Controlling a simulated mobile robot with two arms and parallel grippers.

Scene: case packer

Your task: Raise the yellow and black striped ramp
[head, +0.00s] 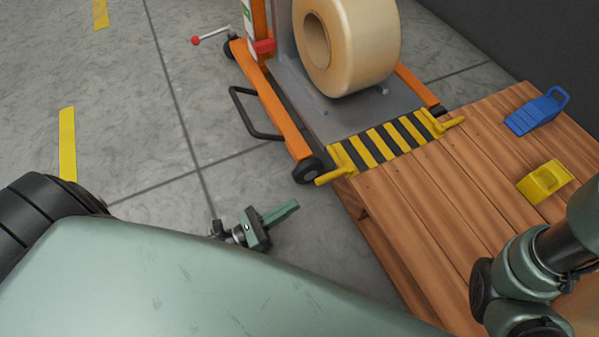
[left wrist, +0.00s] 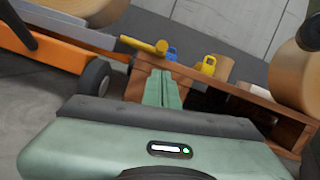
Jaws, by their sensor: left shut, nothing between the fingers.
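The yellow and black striped ramp (head: 388,142) lies flat in the head view, between the orange lift's grey deck and the wooden platform. A yellow bar sticks out at each end, the near one (head: 332,177) beside the lift's wheel. In the left wrist view a yellow bar (left wrist: 145,45) shows beyond my fingers; the stripes cannot be made out there. My left gripper (head: 294,206) is shut and empty, over the floor left of the platform and apart from the ramp. It also shows in the left wrist view (left wrist: 162,76). My right gripper is not in view, only part of that arm.
The orange lift (head: 272,105) carries a large tan roll (head: 362,45) on its deck. The wooden platform (head: 440,190) holds a blue wedge (head: 533,112) and a yellow wedge (head: 545,182). A black bent bar (head: 245,115) juts from the lift's side. The floor at left is clear.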

